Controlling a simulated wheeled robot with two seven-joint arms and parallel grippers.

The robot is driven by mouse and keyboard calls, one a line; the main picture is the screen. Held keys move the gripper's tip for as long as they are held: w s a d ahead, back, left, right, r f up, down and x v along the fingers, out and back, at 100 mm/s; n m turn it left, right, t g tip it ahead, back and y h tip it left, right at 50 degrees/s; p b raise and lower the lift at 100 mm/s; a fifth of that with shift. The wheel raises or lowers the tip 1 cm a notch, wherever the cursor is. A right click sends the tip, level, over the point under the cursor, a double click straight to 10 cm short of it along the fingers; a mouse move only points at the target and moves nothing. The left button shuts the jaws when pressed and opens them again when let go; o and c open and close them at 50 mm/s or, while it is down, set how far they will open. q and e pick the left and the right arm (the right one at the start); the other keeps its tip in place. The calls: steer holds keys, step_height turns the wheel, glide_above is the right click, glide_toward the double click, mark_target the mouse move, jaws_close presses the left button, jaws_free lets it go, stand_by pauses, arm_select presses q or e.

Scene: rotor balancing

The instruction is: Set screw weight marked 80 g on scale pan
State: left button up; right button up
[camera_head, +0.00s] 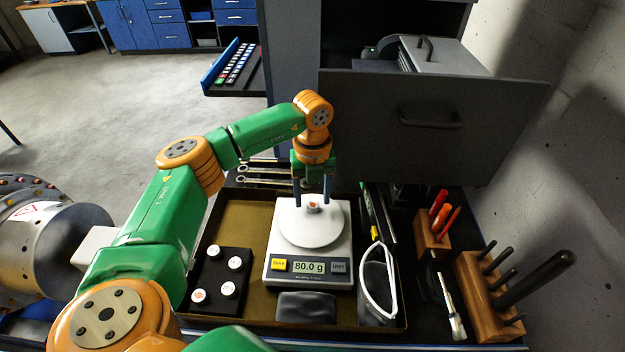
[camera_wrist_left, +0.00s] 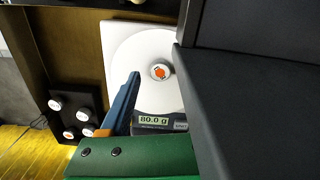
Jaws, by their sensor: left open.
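The screw weight (camera_head: 313,207) is a small light cylinder with an orange-red mark on top. It stands on the round white pan (camera_head: 310,232) of the scale (camera_head: 340,250), whose display reads 80.0 g. In the left wrist view the weight (camera_wrist_left: 160,72) sits on the pan (camera_wrist_left: 140,50), apart from the blue finger. My left gripper (camera_head: 313,190) is open just above and around the weight, its two fingers pointing down. My right gripper is not in view.
A black block (camera_head: 218,281) with several white-topped weights stands left of the scale in a brown tray (camera_head: 235,215). A black pouch (camera_head: 306,307) and a white-rimmed bag (camera_head: 376,285) lie near. Tool blocks (camera_head: 478,290) stand right. An open grey drawer (camera_head: 430,125) is behind.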

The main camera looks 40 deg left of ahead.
mark_target(313, 204)
arm_select(q)
step_height(313, 204, up, 6)
steer(key=shift+f+b, duration=0.15)
steer(key=shift+b, duration=0.9)
step_height(313, 204, up, 5)
steer(key=shift+f, duration=0.1)
steer(key=shift+f, duration=0.1)
